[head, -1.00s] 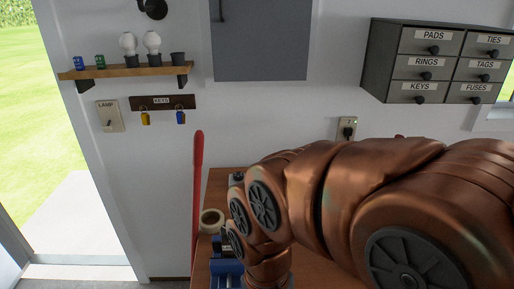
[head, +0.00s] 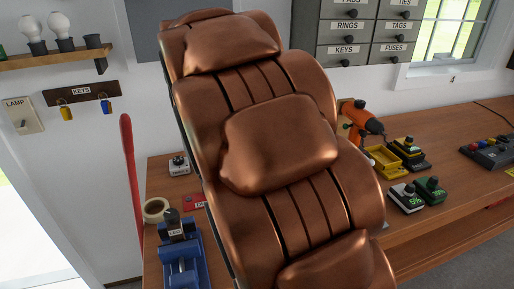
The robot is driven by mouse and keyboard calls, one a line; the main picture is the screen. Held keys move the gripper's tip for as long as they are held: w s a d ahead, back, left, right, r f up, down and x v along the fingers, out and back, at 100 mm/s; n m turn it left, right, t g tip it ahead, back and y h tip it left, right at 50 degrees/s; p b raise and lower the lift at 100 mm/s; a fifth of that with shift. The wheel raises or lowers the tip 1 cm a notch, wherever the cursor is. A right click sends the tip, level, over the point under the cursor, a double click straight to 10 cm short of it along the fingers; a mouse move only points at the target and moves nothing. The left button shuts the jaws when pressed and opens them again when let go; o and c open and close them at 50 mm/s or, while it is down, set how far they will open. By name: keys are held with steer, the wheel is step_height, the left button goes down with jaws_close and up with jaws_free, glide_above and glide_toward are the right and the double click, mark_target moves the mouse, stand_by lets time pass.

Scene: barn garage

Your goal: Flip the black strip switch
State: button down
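A dark strip-like block (head: 489,152) with red, blue and yellow parts on top lies at the far right of the workbench in the head view, cut by the picture edge. A dark cable lies on the bench behind it. I cannot tell for sure that it is the black strip or which way any switch on it is set. My copper arm fills the middle of the head view. My gripper does not show.
The wooden workbench (head: 455,192) carries a blue vise (head: 188,268), a tape roll (head: 156,209), an orange drill (head: 358,118), a yellow bin (head: 383,160) and several battery-like blocks. Grey drawers (head: 345,48) hang on the wall. A red bar (head: 131,180) stands at left.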

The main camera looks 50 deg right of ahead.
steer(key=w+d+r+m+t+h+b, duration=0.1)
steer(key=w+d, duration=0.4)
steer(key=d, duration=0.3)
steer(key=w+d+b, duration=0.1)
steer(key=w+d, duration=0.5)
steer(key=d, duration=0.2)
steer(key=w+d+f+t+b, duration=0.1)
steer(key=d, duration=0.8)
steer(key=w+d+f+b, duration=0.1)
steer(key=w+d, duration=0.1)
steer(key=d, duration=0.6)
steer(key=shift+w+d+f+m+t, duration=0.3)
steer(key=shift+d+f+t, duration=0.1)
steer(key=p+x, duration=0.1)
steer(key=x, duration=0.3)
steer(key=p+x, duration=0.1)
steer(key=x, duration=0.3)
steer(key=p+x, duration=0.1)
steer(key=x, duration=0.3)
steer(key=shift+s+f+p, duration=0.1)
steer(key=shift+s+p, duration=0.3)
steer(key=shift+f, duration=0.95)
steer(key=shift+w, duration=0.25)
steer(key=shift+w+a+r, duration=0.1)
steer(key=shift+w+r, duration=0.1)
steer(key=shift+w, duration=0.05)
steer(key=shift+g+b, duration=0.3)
